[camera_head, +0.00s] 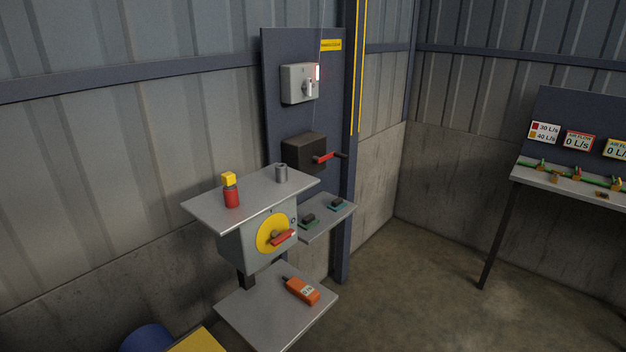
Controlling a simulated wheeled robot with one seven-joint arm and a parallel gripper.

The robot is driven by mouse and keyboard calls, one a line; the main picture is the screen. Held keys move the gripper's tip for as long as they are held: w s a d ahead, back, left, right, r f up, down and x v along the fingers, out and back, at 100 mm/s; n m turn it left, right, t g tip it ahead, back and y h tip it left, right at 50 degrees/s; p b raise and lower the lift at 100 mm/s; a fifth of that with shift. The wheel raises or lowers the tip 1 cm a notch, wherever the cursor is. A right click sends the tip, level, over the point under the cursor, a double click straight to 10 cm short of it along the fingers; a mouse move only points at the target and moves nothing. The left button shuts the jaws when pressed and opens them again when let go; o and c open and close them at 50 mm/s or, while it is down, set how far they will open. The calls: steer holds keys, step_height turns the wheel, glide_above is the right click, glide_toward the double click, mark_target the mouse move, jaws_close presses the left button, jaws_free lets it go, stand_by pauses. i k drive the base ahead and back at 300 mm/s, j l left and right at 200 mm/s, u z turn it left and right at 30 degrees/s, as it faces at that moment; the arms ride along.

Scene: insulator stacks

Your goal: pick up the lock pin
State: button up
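No part is clearly recognisable as the lock pin at this size. A short grey metal cylinder (281,173) stands upright at the back right of the upper grey shelf (255,188); I cannot tell if it is the pin. A red cylinder (231,195) with a yellow block (229,179) on top stands on the same shelf, to its left. My gripper is not in view.
Under the shelf is a grey box with a yellow dial (264,233) and red handle (283,237). An orange handheld device (302,291) lies on the lower shelf (260,309). A side shelf (323,222) holds two small dark items. Floor at right is clear.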

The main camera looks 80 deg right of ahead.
mark_target(228, 179)
steer(key=l+z, duration=0.15)
steer(key=z, duration=1.95)
steer(key=k+l, duration=0.05)
